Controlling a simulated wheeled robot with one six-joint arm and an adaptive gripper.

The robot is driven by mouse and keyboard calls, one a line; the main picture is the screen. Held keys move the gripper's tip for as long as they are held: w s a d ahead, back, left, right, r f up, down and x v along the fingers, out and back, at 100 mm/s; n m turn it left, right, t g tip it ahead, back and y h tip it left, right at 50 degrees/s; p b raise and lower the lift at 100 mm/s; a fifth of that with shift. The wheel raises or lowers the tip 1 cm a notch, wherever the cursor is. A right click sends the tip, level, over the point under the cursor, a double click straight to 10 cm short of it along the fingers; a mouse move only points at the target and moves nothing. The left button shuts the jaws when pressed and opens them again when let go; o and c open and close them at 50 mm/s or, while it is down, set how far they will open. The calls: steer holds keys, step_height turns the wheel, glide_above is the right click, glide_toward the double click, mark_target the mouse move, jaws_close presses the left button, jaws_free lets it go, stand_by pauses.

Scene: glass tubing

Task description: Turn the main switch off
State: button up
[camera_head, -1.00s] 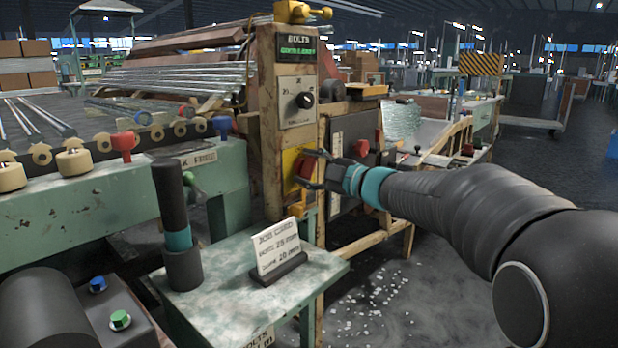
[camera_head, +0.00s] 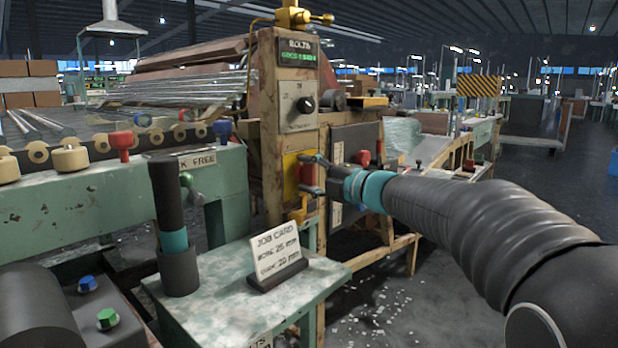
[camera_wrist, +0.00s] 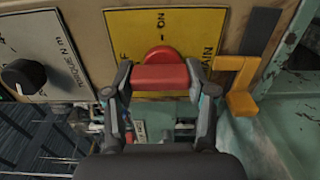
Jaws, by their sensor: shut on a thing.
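The main switch is a red handle (camera_wrist: 160,77) on a red round base (camera_wrist: 164,53), set on a yellow plate (camera_wrist: 190,25) lettered "ON" and, partly covered, "MAIN". My gripper (camera_wrist: 160,82) has one finger at each end of the red handle and is shut on it. In the head view my gripper (camera_head: 315,173) reaches from the right to the yellow plate (camera_head: 291,168) on the machine's wooden post, and a little red (camera_head: 306,175) shows between the fingers. I cannot tell which mark the handle points to.
A black knob (camera_head: 305,103) on a pale plate sits above the switch. A yellow bracket (camera_wrist: 240,88) sticks out close beside my gripper. A red knob (camera_head: 363,157) on a dark box is just behind it. A green stand with a job card (camera_head: 276,247) is in front, below.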

stand_by(0.3)
steer(key=o, duration=1.2)
steer(key=shift+c, duration=0.2)
steer(key=v, duration=1.2)
